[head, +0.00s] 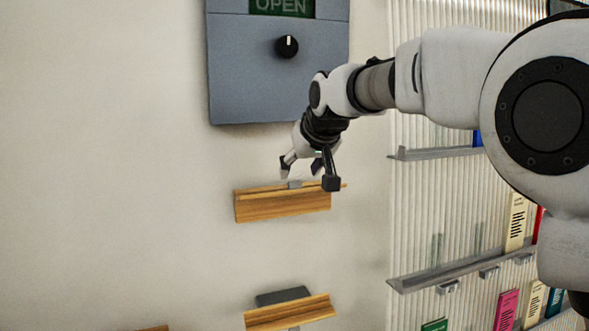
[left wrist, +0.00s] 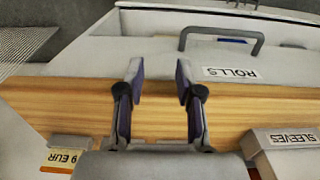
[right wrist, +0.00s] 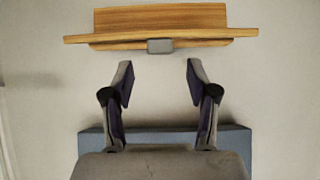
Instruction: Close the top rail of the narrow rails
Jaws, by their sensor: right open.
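The top wooden rail (head: 283,206) is mounted on the pale wall below a blue-grey panel, with a small grey tab (head: 295,184) at its upper edge. In the right wrist view the rail (right wrist: 160,20) lies ahead of the fingertips, its grey tab (right wrist: 160,46) facing the gap between them. My right gripper (head: 308,177) is open and empty, just above and close to the rail; I cannot tell whether it touches. A lower wooden rail (head: 290,314) has a dark grey plate behind it. My left gripper (left wrist: 158,78) is open and empty, outside the head view.
The blue-grey panel (head: 262,75) with a black knob and OPEN sign hangs above. Ribbed shelving with a grey ledge (head: 450,268) and booklets stands right. Under my left gripper are a wooden edge (left wrist: 245,106), a ROLLS front with a handle (left wrist: 222,38) and a SLEEVES box (left wrist: 285,142).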

